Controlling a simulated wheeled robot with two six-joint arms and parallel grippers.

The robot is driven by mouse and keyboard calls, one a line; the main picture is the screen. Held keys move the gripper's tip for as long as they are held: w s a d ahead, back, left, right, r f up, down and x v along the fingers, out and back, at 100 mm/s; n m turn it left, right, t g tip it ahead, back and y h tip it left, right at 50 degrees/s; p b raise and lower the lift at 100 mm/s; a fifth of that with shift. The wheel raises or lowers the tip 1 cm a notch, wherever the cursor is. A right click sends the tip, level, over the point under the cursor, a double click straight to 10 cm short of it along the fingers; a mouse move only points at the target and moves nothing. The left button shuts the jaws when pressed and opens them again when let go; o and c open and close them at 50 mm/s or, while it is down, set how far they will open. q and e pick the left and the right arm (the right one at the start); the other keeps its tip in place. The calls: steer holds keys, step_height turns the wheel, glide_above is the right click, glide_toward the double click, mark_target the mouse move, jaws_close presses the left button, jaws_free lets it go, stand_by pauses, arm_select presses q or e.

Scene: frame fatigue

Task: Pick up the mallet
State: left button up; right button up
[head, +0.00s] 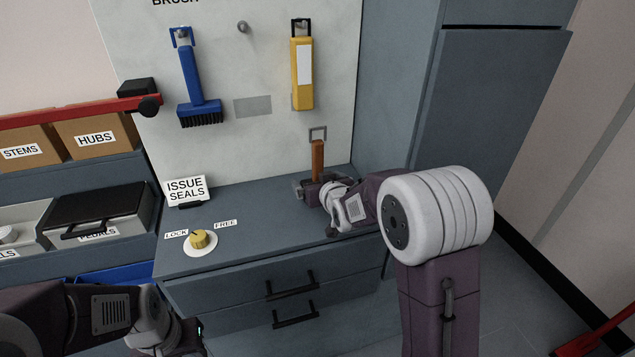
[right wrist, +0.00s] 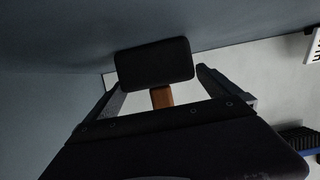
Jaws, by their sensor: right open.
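The mallet (head: 318,158) has a brown handle with a metal loop at its top end, and stands or hangs handle-up above the grey cabinet top, against the pale back panel. Its dark head is mostly hidden by my right gripper (head: 308,188) in the head view. In the right wrist view the black mallet head (right wrist: 155,62) and a short piece of brown handle (right wrist: 162,97) show between the fingers of my right gripper (right wrist: 161,84), which is open. Whether the fingers touch it I cannot tell. My left gripper (head: 185,340) is low at the left, partly cut off by the frame.
A blue brush (head: 190,85) and a yellow tool (head: 302,75) hang on the panel. On the cabinet top (head: 255,215) are an ISSUE SEALS sign (head: 186,190) and a yellow LOCK/FREE knob (head: 200,240). A tall grey cabinet (head: 480,110) stands right. Labelled boxes (head: 95,138) fill the left shelves.

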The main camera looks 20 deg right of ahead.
mark_target(319, 149)
steer(key=shift+s+r, duration=0.1)
steer(key=shift+s, duration=0.05)
steer(key=shift+c, duration=0.3)
steer(key=c, duration=1.9)
step_height(319, 149, up, 10)
steer(key=p, duration=0.2)
steer(key=shift+p, duration=0.4)
steer(key=o, duration=1.3)
steer(key=shift+c, duration=1.2)
